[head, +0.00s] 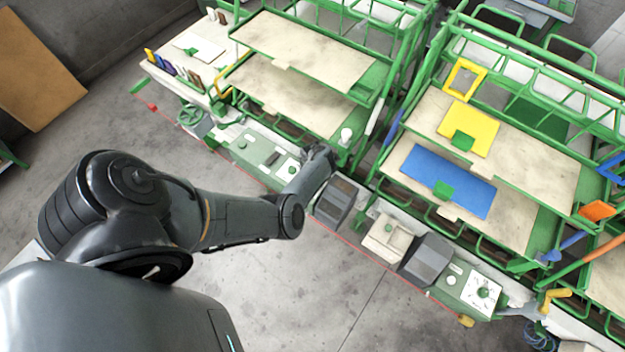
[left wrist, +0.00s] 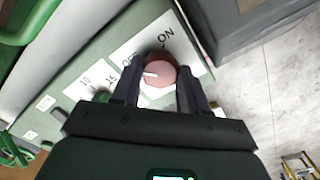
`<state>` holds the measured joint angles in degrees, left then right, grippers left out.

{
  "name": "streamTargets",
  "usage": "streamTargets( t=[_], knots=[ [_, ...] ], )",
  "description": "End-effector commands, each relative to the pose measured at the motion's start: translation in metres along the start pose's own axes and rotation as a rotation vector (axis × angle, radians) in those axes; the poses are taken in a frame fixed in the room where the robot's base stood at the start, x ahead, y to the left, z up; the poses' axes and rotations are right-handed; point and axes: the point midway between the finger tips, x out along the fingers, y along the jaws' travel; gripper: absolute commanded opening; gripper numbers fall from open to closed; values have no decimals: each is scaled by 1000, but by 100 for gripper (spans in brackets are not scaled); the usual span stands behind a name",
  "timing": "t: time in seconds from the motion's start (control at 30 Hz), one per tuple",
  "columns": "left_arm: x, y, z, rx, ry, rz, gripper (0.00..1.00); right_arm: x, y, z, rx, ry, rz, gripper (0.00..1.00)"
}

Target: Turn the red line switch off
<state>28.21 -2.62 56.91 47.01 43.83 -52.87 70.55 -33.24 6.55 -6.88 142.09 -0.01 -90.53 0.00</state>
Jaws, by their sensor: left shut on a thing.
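The red line switch (left wrist: 160,71) is a round red knob on a white plate of the green panel (left wrist: 90,75) in the left wrist view. A white mark on the knob points left. An "ON" label lies above it; a partly hidden "OFF" label lies at its upper left. My left gripper (left wrist: 159,84) has one dark finger on each side of the knob and is shut on it. In the head view, my left gripper (head: 320,156) is at the panel, and I cannot make out the knob there. My right gripper is in neither view.
In the head view, a dark sloped box (head: 336,202) stands close right of my gripper. Green racks with pale shelves (head: 303,47) rise behind it. The grey floor (head: 300,290) in front is clear.

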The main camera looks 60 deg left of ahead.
Motion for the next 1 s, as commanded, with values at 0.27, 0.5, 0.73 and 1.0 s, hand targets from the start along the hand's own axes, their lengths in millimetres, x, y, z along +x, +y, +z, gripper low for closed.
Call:
streamTargets(
  t=[0.27, 0.5, 0.73, 1.0],
  knots=[
    [0, 0, 0, -23, 0, -1, 13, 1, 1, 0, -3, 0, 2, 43],
    [0, 0, 0, -23, 0, -1, 13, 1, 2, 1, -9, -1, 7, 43],
    [0, 0, 0, -22, 0, 0, 69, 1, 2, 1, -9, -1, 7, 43],
    [-1, 0, 0, -21, 0, 1, 69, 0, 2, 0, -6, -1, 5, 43]
  ],
)
